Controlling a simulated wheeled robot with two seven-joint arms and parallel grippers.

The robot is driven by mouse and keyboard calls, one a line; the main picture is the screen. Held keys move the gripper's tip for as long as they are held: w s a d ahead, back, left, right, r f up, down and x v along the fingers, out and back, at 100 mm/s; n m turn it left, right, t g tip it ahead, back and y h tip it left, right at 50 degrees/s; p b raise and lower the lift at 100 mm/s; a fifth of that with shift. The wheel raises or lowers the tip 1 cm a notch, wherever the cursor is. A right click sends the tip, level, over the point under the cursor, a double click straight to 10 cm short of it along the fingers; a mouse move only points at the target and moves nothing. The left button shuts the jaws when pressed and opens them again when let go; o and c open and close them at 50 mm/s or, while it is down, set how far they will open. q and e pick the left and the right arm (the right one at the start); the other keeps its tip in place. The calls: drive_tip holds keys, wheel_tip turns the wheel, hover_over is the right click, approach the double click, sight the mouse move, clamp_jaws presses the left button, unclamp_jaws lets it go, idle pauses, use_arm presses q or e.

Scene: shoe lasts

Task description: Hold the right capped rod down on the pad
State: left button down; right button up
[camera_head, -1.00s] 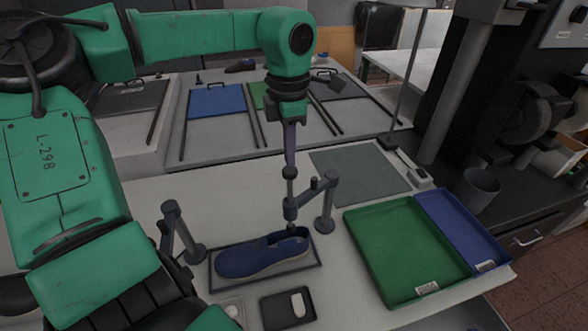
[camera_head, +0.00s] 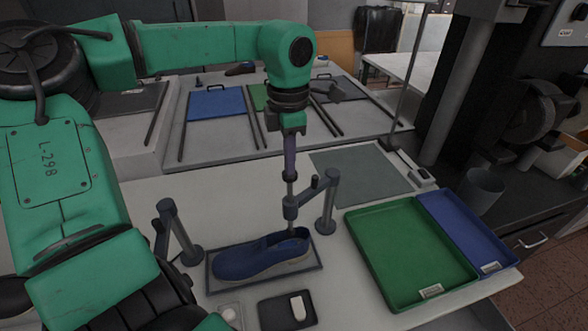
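The right capped rod (camera_head: 290,188) stands upright in the collar of the right grey stand (camera_head: 328,205). Its dark cap is at the top, and its lower end goes down toward the opening of a blue shoe (camera_head: 262,254). The shoe lies on a dark-rimmed rectangular pad (camera_head: 318,264); the shoe hides where the rod ends. My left gripper (camera_head: 290,172) points straight down over the rod. Its fingers look closed together, with their tips at the cap, seemingly touching it. My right gripper is not in view.
A second grey stand (camera_head: 175,230) is left of the shoe. A small black tray (camera_head: 270,312) with a pale piece is in front. Green (camera_head: 385,270) and blue (camera_head: 462,232) trays lie at right. A grey mat (camera_head: 360,172) behind is bare.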

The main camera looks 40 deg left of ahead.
use_arm(q)
drive_tip(key=shift+f+b, duration=2.2)
drive_tip(key=shift+f, duration=0.7)
drive_tip(key=shift+s+f, duration=0.15)
wheel_tip(320, 180, up, 10)
drive_tip(key=p, duration=0.7)
drive_tip(key=shift+f, duration=0.1)
drive_tip(key=shift+w, duration=0.2)
